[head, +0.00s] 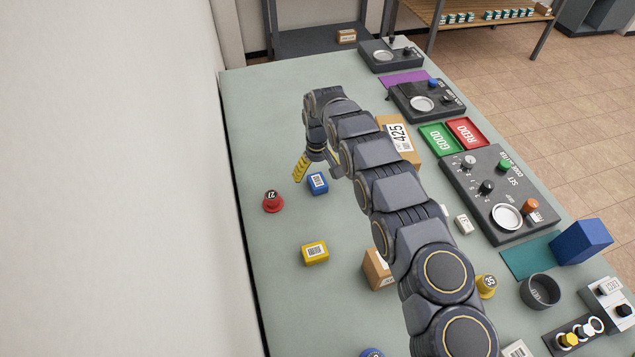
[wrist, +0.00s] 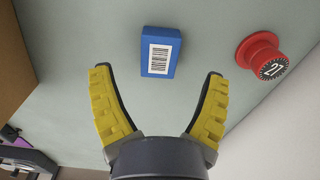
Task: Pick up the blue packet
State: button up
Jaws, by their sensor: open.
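The blue packet (head: 318,183) is a small blue block with a white barcode label, lying on the grey-green table toward its far left part. In the wrist view the blue packet (wrist: 160,51) lies beyond the fingertips, roughly centred between them. My gripper (head: 316,168) is over the table just beside the packet in the head view. In the wrist view my gripper (wrist: 157,75) has its two yellow fingers spread wide with nothing between them. The fingers do not appear to touch the packet.
A red round stamp-like piece (head: 272,201) stands left of the packet; it also shows in the wrist view (wrist: 262,56). A yellow packet (head: 315,253) lies nearer. A cardboard box (head: 399,138) stands behind my arm. Dark consoles (head: 470,165) line the right edge. Bare table (head: 262,130) lies at the far left.

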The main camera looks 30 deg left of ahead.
aim_at(317, 180)
notch_tip(317, 180, down, 3)
jog(key=shift+d+f, duration=0.1)
jog(key=shift+f, duration=0.1)
jog(key=c, duration=1.2)
jog(key=shift+r, duration=0.15)
